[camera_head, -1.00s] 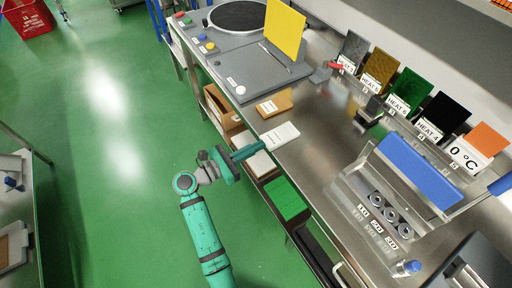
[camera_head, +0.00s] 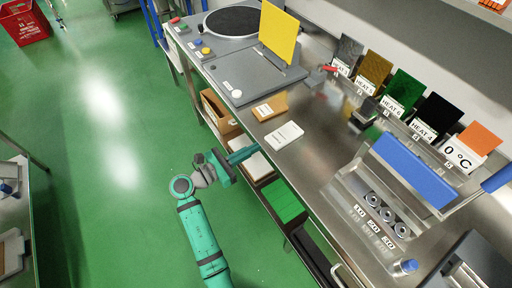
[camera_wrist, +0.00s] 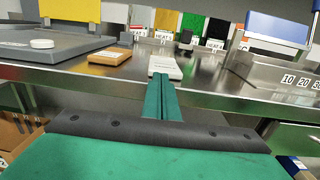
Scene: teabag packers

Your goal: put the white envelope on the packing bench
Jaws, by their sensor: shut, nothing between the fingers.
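The white envelope (camera_head: 284,135) lies flat on the steel packing bench (camera_head: 318,160), close to its front edge. In the wrist view it (camera_wrist: 165,67) is just beyond my fingertips. My gripper (camera_head: 256,149) is shut and empty, at the bench's front edge to the left of the envelope. Its green fingers (camera_wrist: 160,78) are together and point toward the envelope, apparently apart from it.
A brown packet (camera_head: 270,106) lies beside the envelope. A grey platform with a yellow panel (camera_head: 280,32) stands farther back. A heat sealer with a blue bar (camera_head: 414,168) is at right. Shelves below hold a brown box (camera_head: 219,114) and a green block (camera_head: 284,201).

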